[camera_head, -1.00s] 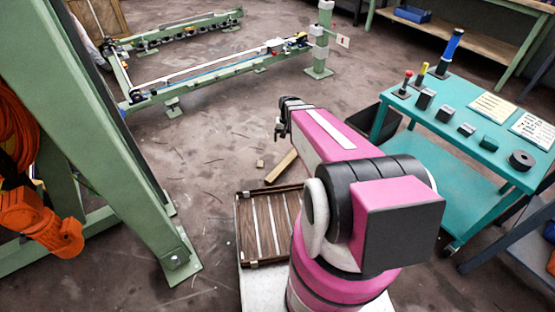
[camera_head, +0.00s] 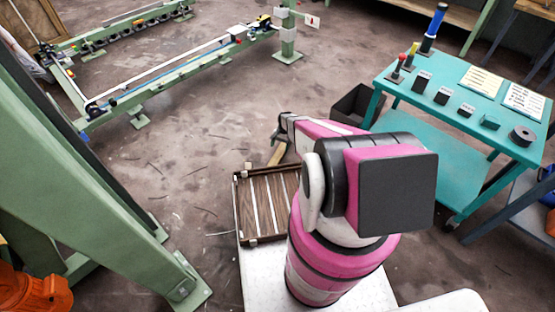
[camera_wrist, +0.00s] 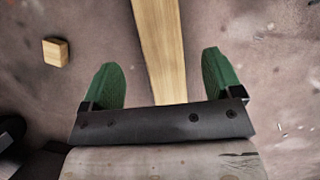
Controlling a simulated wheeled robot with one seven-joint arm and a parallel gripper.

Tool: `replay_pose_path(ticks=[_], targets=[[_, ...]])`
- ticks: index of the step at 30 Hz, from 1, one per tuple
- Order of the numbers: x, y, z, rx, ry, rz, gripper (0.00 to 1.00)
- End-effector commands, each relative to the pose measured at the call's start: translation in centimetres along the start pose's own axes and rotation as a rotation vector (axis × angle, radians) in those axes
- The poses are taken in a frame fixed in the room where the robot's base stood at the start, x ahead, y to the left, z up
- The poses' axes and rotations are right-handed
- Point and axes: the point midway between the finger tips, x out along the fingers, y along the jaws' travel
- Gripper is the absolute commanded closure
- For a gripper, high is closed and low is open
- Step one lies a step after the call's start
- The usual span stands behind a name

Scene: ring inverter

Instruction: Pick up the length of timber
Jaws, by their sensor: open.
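The length of timber (camera_wrist: 163,50) is a pale wooden bar lying on the floor. In the wrist view it runs from the top edge down between my green fingers, with the gripper body covering its near end. My gripper (camera_wrist: 163,80) is open, one finger on each side of the timber, with a gap on both sides. I cannot tell how high the fingertips are above it. In the head view only a short piece of the timber (camera_head: 277,154) shows beside my arm. My gripper (camera_head: 283,130) is small and partly hidden there.
A small wooden block (camera_wrist: 55,52) lies left of the timber. A brown slatted crate (camera_head: 243,205) is in front of my base. A dark bin (camera_head: 355,108) and a teal table (camera_head: 400,92) stand to the right. A green post (camera_head: 90,190) stands left. Open floor lies between.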

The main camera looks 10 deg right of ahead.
Motion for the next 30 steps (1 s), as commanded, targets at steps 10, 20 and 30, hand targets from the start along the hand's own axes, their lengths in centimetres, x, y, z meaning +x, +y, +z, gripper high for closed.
replay_pose_path(ticks=[10, 20, 30], targets=[[3.4, 0.0, 0.1, -0.002, 0.000, 0.000, 0.15], [7.6, 0.0, 0.3, -0.002, 0.000, 0.000, 0.15], [8.1, 0.0, 0.3, -0.002, 0.000, 0.000, 0.34]])
